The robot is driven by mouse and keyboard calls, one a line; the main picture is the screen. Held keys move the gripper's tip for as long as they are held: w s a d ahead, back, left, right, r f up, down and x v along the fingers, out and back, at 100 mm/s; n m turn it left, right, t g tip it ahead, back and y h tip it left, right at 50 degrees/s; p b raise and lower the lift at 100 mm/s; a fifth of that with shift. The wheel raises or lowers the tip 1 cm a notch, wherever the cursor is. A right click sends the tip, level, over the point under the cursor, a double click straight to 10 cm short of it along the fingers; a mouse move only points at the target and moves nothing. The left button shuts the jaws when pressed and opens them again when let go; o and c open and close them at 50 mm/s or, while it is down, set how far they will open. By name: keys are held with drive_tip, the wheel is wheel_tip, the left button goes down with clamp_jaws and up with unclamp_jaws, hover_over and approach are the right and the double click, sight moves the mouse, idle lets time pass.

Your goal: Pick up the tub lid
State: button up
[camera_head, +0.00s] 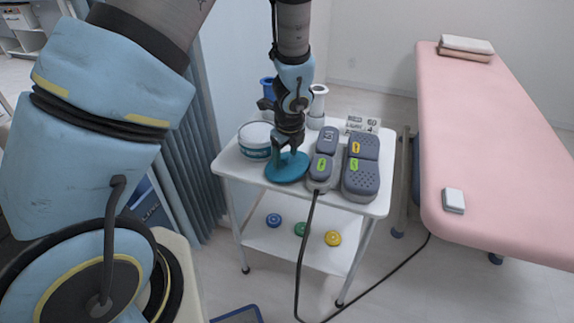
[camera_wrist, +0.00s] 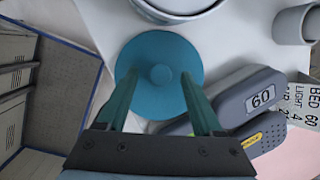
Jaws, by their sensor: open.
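The tub lid (camera_head: 287,168) is a flat teal disc lying on the white trolley top, near its front edge. In the wrist view the lid (camera_wrist: 160,48) shows a small round knob at its centre. My gripper (camera_head: 289,152) is above the lid, pointing down. In the wrist view my gripper (camera_wrist: 156,82) is open, with its two teal fingers on either side of the knob and nothing held between them. I cannot tell whether the fingertips touch the lid. A white tub (camera_head: 255,140) with a teal band stands just left of the lid.
Grey foot pedals (camera_head: 360,176) with a cable sit close right of the lid. White and blue cups (camera_head: 318,102) and a number sign (camera_head: 362,124) stand behind. The trolley's lower shelf (camera_head: 290,245) holds small coloured discs. A pink treatment bed (camera_head: 490,130) is at right.

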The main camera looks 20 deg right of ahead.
drive_tip(key=shift+c, duration=0.3)
clamp_jaws()
drive_tip(key=shift+r, duration=0.1)
